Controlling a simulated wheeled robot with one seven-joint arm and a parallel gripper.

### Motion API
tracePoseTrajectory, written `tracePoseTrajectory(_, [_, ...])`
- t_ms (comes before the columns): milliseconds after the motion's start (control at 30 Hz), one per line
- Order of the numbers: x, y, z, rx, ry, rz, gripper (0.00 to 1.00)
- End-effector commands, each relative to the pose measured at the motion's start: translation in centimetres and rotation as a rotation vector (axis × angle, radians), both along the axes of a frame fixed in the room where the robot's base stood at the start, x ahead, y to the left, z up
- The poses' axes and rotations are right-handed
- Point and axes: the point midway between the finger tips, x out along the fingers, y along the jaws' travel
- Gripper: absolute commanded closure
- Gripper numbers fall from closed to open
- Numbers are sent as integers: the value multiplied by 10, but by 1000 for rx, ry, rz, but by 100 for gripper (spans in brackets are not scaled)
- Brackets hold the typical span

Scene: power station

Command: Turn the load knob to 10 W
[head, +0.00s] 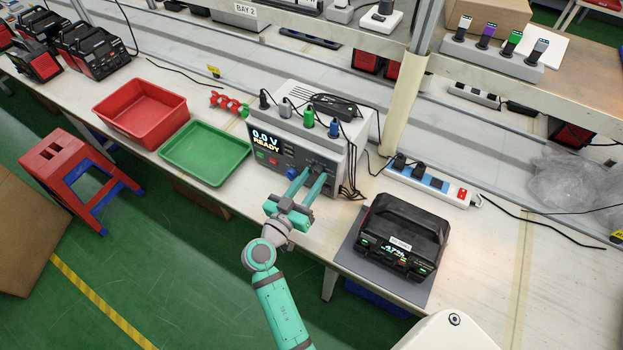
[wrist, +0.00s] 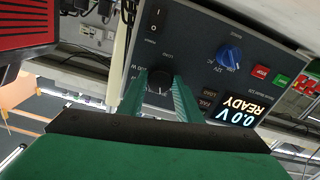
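The tester (head: 297,145) is a grey box with a dark front panel on the bench. Its display (wrist: 238,110) reads 0.0 V and READY. The load knob (wrist: 158,82) is a round black dial under the word LOAD, with watt marks around it. My gripper (wrist: 160,88) has its two green fingers on either side of this knob, and they look shut on it. In the head view my gripper (head: 305,182) reaches the panel's lower right and hides the knob. The knob's pointer is too dark to read.
A blue knob (wrist: 229,56), a black rocker switch (wrist: 154,26) and a red STOP button (wrist: 261,72) are on the same panel. A green tray (head: 207,178) and red bin (head: 120,112) stand left. A black power unit (head: 402,240) stands right. Cables hang beside the tester.

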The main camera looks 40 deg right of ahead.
Motion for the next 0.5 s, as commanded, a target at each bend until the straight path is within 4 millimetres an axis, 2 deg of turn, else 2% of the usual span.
tracePoseTrajectory(267, [-1,0,0,-7,17,-1,91])
tracePoseTrajectory(500, [-1,0,0,-50,119,-1,91])
